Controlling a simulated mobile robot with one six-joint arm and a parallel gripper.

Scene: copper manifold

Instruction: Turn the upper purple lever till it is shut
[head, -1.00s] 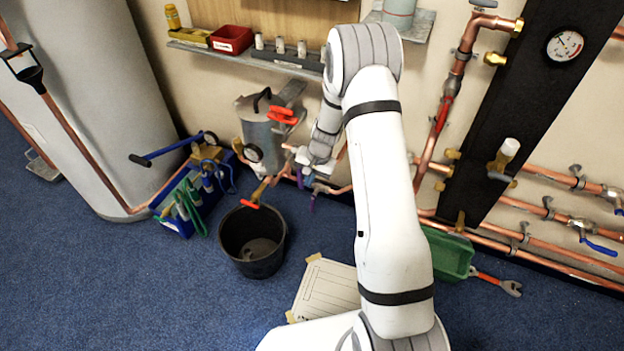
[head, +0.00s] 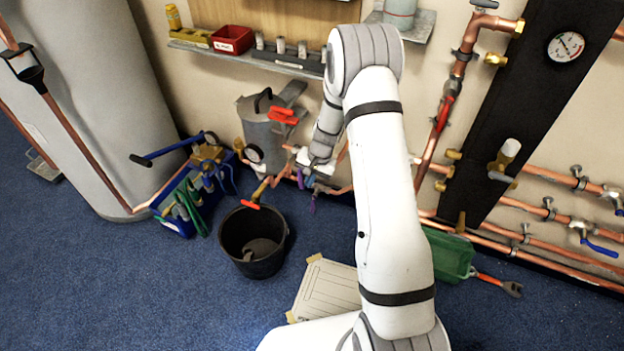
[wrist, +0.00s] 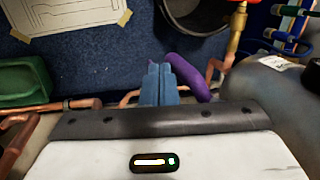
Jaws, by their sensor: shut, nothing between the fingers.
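A purple lever (wrist: 188,76) shows in the wrist view as a thick curved handle just right of my fingertips. My gripper (wrist: 160,84) is shut and empty, its blue fingers together. The fingers lie right beside the lever; I cannot tell whether they touch it. The lever's lower part is hidden behind my gripper body. In the head view my gripper (head: 307,172) is at the copper pipework, small and partly hidden. Purple handles (head: 313,206) hang near it there, and I cannot tell surely which one is the upper lever.
A black bucket (head: 253,240) stands on the blue carpet left of the pipework. A red-handled valve (head: 283,116) and a grey canister (head: 262,132) are close above my gripper. A blue tool tote (head: 185,205) is farther left. A green bin (head: 448,254) lies right of my arm.

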